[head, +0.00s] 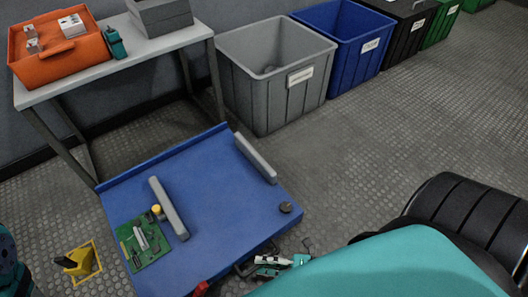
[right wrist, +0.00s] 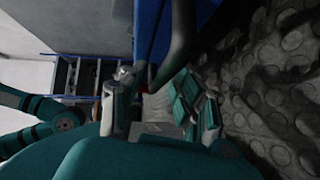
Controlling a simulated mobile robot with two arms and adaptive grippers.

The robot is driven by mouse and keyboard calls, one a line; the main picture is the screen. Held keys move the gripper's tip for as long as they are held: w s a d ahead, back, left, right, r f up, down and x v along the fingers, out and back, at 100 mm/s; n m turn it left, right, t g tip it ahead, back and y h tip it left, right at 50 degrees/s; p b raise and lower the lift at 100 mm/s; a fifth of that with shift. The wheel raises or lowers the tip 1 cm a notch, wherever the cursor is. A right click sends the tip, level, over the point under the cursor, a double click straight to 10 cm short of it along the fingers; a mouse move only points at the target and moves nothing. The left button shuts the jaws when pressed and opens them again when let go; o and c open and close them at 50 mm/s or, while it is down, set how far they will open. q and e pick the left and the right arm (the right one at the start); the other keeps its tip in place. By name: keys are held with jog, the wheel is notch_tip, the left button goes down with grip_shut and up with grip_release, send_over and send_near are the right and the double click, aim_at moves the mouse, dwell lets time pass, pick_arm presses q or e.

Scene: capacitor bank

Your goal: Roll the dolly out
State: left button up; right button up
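The dolly (head: 215,185) is a low blue platform on the floor, with a raised blue edge along its far side and two grey bars standing on it. A dark bar-like handle (head: 243,267) shows at its near edge, and the dark curved bar also shows in the right wrist view (right wrist: 177,45). My right gripper (head: 272,265) is just off the dolly's near right edge, low beside the handle. In the right wrist view its fingers (right wrist: 155,108) are apart, with the bar's end near the gap; contact is unclear. My left gripper is not in view.
A green circuit board (head: 145,240) and a dark round piece (head: 286,207) lie on the dolly. A grey table (head: 130,55) with an orange tray (head: 55,62) stands behind it. Grey (head: 262,95) and blue (head: 345,60) bins line the back. Floor to the right is open.

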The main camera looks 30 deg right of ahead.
jog(key=shift+f, duration=0.1)
jog(key=v, duration=1.2)
dwell(0.4)
